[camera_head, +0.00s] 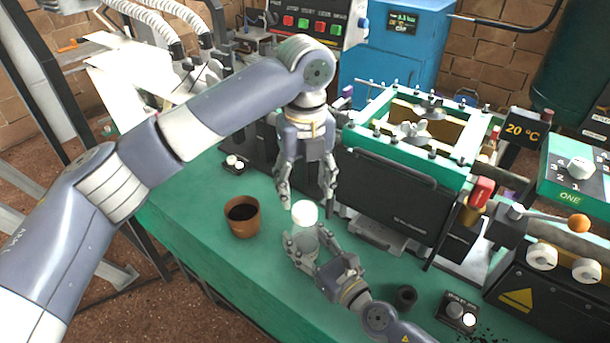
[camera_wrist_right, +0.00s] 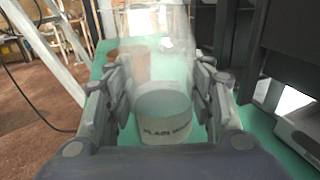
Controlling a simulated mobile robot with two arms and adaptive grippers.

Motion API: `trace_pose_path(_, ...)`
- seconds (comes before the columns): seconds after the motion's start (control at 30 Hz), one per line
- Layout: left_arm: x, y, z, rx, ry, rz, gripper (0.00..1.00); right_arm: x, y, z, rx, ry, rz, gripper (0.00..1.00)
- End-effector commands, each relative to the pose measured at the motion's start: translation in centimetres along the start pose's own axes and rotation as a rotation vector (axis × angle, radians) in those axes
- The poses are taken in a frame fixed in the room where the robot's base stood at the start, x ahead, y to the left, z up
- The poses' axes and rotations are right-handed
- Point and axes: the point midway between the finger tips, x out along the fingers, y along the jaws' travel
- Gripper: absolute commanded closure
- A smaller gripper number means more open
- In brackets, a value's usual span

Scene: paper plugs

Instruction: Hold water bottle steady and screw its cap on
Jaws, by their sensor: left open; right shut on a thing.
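The clear water bottle (camera_head: 304,238) stands upright on the green table near its front edge. A round white cap (camera_head: 304,213) shows at its top; I cannot tell how far it is seated. My right gripper (camera_head: 307,252) is shut around the bottle's body from the lower right. In the right wrist view the bottle (camera_wrist_right: 164,127), with a white label reading "plain water", sits between the fingers of my right gripper (camera_wrist_right: 166,90). My left gripper (camera_head: 306,199) points down, open, with its fingers spread just above and either side of the cap.
A brown pot (camera_head: 242,217) with dark contents stands left of the bottle. A black machine with a green frame (camera_head: 395,190) stands close behind and to the right. A small dark cup (camera_head: 404,297) is right of my right gripper. The green table (camera_head: 185,205) is clear at the left.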

Motion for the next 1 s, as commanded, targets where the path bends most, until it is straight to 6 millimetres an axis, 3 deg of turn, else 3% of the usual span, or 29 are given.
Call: trace_pose_path(1.0,-1.03,-0.03,0.00,-1.674,0.002,0.000,0.42,0.00,-0.01,0.01,0.000,0.000,0.000,1.00)
